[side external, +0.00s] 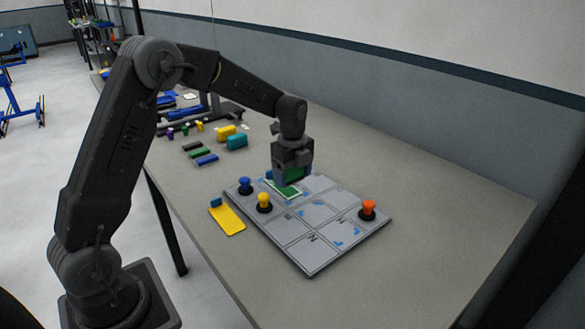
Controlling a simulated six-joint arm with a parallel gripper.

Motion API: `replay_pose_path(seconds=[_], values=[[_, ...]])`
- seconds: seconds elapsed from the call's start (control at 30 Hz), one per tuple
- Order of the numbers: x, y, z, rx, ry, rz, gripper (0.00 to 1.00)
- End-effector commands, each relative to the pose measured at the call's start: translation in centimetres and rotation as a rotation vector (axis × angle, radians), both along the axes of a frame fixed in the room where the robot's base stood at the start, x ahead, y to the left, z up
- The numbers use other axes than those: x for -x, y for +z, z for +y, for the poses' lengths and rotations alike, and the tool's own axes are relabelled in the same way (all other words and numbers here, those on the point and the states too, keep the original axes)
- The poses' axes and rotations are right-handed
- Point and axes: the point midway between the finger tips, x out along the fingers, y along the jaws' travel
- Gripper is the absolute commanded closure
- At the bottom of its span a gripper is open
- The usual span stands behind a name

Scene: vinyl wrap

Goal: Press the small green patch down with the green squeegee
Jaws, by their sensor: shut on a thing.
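My gripper (292,175) is over the far part of the grey board (308,248). It is shut on a green block, the green squeegee (292,173), which shows between the fingers. A small green patch (288,192) with a pale edge lies on the board just below the squeegee. The gripper hides part of the patch, and I cannot tell whether the squeegee touches it.
Blue (245,185), yellow (264,202) and orange (367,209) knobs with black bases stand on the board. A yellow piece (227,218) with a blue end lies left of it. Several coloured blocks lie farther back. The table's right side is clear.

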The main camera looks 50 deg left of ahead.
Motion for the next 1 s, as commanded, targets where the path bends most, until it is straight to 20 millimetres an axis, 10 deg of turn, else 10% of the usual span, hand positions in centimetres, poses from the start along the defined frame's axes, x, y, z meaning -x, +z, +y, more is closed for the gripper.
replay_pose_path(seconds=[0.53,1.0], values=[[0.0,-4.3,0.0,0.001,0.0,0.004,0.52],[0.1,-4.3,2.9,0.0,0.001,0.003,0.56]])
